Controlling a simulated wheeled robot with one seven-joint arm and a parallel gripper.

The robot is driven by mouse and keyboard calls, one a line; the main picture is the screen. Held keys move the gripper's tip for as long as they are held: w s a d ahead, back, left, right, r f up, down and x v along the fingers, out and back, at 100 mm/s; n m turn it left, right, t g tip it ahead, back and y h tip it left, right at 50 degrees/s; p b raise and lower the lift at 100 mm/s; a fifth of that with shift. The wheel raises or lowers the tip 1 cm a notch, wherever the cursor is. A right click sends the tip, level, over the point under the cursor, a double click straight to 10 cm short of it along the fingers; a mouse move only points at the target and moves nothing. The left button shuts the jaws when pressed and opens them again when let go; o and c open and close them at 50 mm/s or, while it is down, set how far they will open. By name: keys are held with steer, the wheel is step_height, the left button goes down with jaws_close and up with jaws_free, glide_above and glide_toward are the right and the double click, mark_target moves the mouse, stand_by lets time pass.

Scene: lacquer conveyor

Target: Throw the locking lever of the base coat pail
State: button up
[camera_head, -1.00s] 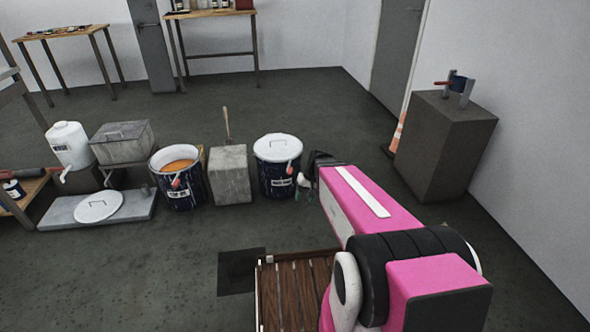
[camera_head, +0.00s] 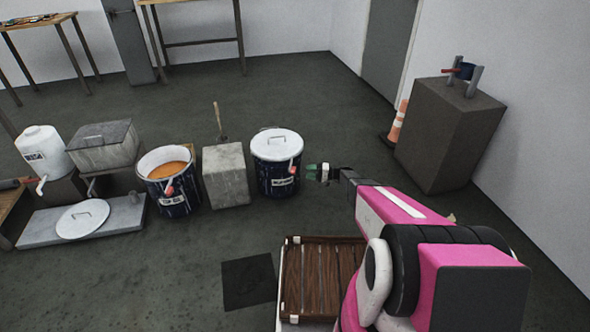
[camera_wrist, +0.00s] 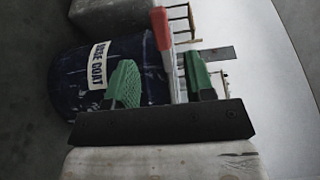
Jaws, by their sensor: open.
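The base coat pail (camera_head: 277,180) is dark blue with a white lid (camera_head: 275,143) on top. It stands on the floor at the centre, and its "BASE COAT" label reads clearly in the wrist view (camera_wrist: 70,85). Its locking lever (camera_head: 292,170) has a red grip on the pail's right front side. In the wrist view the red grip (camera_wrist: 161,28) and a pale shaft below it lie across the gap between my fingers. My gripper (camera_head: 318,172) is open, its green pads (camera_wrist: 163,78) facing the pail. Whether the pads touch the lever, I cannot tell.
A concrete block (camera_head: 226,178) stands left of the pail, then an open pail of orange liquid (camera_head: 165,168). A loose white lid (camera_head: 83,219) lies on a slab further left. A tall plinth (camera_head: 445,135) and a traffic cone (camera_head: 397,125) stand right.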

mark_target(290, 169)
steer(key=a, duration=1)
steer(key=shift+w+a, duration=0.3)
jaws_close()
